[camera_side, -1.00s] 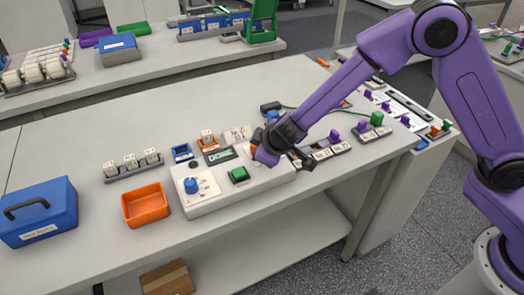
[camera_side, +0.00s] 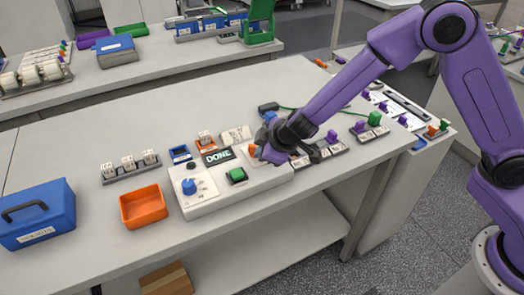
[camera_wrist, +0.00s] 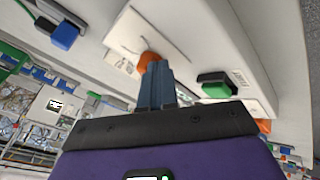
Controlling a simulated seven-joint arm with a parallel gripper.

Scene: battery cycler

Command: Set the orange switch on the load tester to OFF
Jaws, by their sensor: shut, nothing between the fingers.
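The load tester (camera_side: 215,202) is a long white box on the bench with a blue knob (camera_side: 189,186), a green button (camera_side: 237,175) and a display (camera_side: 217,156) reading DONE. Its orange switch (camera_side: 252,151) is at the right end, beside my gripper (camera_side: 266,157). In the wrist view the orange switch (camera_wrist: 148,60) shows just beyond my shut fingertips (camera_wrist: 155,68), partly hidden by them. I cannot tell whether they touch. The fingers hold nothing. The switch's labels are not readable.
An orange bin (camera_side: 145,207) and a blue toolbox (camera_side: 38,213) stand at the left. Several cell holders (camera_side: 131,166) sit behind and beside the tester. A strip of blocks (camera_side: 325,152) lies to the right, close to my gripper. The bench front is clear.

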